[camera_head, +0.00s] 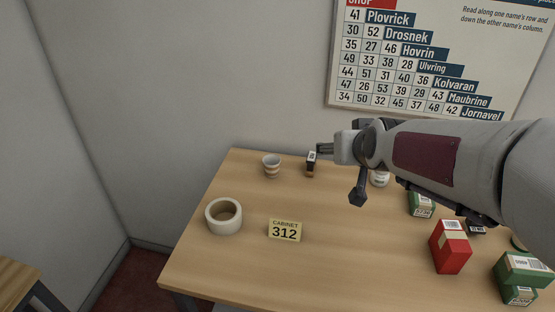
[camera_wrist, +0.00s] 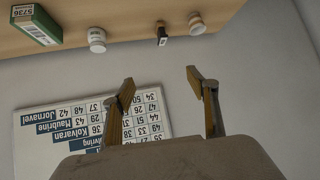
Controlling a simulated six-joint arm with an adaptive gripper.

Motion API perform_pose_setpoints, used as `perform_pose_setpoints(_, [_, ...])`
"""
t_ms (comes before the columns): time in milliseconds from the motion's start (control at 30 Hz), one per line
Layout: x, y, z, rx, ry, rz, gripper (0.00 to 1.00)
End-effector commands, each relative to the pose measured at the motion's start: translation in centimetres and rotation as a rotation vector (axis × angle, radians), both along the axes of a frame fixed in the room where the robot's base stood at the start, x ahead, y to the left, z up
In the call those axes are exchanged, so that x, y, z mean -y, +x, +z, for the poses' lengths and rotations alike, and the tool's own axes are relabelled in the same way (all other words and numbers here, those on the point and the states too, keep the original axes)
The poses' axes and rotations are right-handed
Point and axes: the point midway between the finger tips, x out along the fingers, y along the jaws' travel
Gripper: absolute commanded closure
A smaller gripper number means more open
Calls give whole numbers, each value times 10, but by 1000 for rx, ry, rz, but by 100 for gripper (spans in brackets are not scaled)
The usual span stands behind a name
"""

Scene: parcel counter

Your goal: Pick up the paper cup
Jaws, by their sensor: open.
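The paper cup (camera_head: 272,166), whitish with tan bands, stands upright at the back left of the counter. In the wrist view, which is upside down, it appears at the top (camera_wrist: 197,24). My gripper (camera_head: 324,149) is to the right of the cup in the head view, pointing left near the wall. The wrist view shows its two fingers (camera_wrist: 160,80) spread apart with nothing between them. The gripper is apart from the cup.
A white jar (camera_head: 380,179), partly hidden by my arm, green boxes (camera_head: 421,204) and a red box (camera_head: 450,246) are to the right. A tape roll (camera_head: 223,216) and a cabinet sign (camera_head: 285,230) lie in front.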

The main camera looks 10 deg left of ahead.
Motion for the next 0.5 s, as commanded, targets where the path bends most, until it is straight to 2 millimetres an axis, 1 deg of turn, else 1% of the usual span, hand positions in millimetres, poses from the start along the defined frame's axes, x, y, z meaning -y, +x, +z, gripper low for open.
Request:
perform_pose_setpoints(33, [-9,10,-5,9,2,9,41])
perform_pose_setpoints(200, [-37,40,-16,56,14,30,41])
perform_pose_setpoints(500, [-88,86,-44,137,33,61,41])
